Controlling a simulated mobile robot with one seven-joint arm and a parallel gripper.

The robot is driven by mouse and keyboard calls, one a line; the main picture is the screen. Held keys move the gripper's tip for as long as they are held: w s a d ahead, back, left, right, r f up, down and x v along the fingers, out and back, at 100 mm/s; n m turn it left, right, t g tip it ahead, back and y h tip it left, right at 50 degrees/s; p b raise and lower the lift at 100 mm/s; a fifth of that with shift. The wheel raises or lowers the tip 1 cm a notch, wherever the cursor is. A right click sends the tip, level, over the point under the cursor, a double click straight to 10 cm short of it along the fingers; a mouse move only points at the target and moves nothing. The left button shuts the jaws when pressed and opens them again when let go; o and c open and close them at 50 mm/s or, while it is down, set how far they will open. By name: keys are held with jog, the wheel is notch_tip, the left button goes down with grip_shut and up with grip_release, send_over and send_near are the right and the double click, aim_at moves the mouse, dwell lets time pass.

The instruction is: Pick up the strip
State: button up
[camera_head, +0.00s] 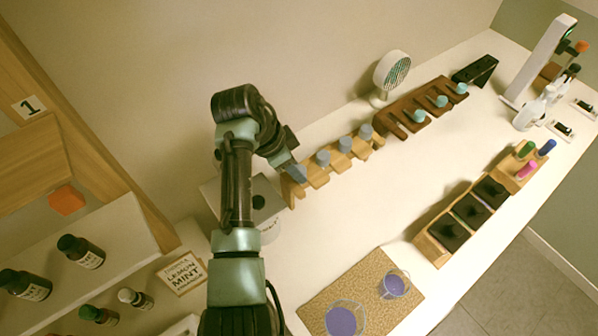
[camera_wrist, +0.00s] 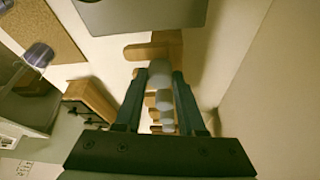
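I cannot make out a thing that is clearly a strip in either view. My gripper (camera_head: 291,166) is at the near left end of the light wooden rack (camera_head: 320,180), by the first of its grey-topped pieces (camera_head: 322,158). In the wrist view my gripper (camera_wrist: 160,78) has its two dark fingers apart. The nearest pale grey top (camera_wrist: 159,70) shows between the fingertips, with others in line behind it. No contact with it is clear. The wooden rack also shows in the wrist view (camera_wrist: 150,50), partly hidden by the fingers.
A dark rack with teal-topped pieces (camera_head: 418,117) and a white fan (camera_head: 391,73) stand farther back. A wooden holder with black compartments (camera_head: 434,248) is at right. A cork mat (camera_head: 378,312) bears purple-filled glasses (camera_head: 394,285). The white tabletop between is clear.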

jog(key=shift+c, duration=1.4)
jog(key=shift+r, duration=0.15)
notch_tip(320, 180, up, 18)
